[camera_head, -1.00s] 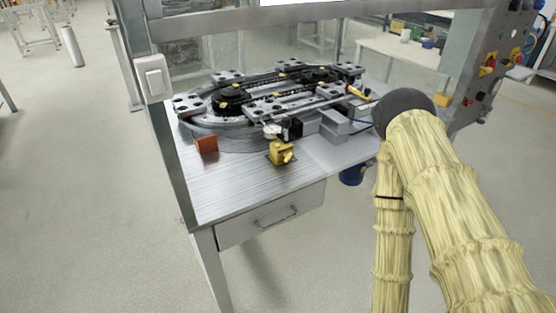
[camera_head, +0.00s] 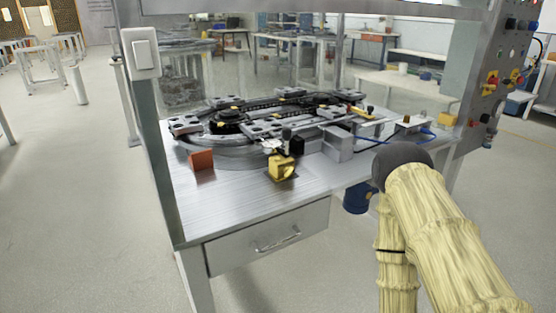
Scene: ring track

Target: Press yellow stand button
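A control panel (camera_head: 503,50) stands at the right edge on the frame post. It carries several knobs, a yellow-backed red button (camera_head: 492,80) and a second yellow part (camera_head: 515,76). A small yellow block (camera_head: 282,168) stands at the front of the table, and a yellow box (camera_head: 447,119) sits at the table's right end. I cannot tell which of these is the stand button. My sleeved arm shows at lower right, with a dark rounded joint at its upper end, over the table's right front corner. My gripper's fingers do not show.
The ring track (camera_head: 260,118) lies on the metal table (camera_head: 225,205), with an orange block (camera_head: 201,160) at its front left. A drawer (camera_head: 268,240) is below. A white switch (camera_head: 141,52) is on the left post. Floor is clear at left and front.

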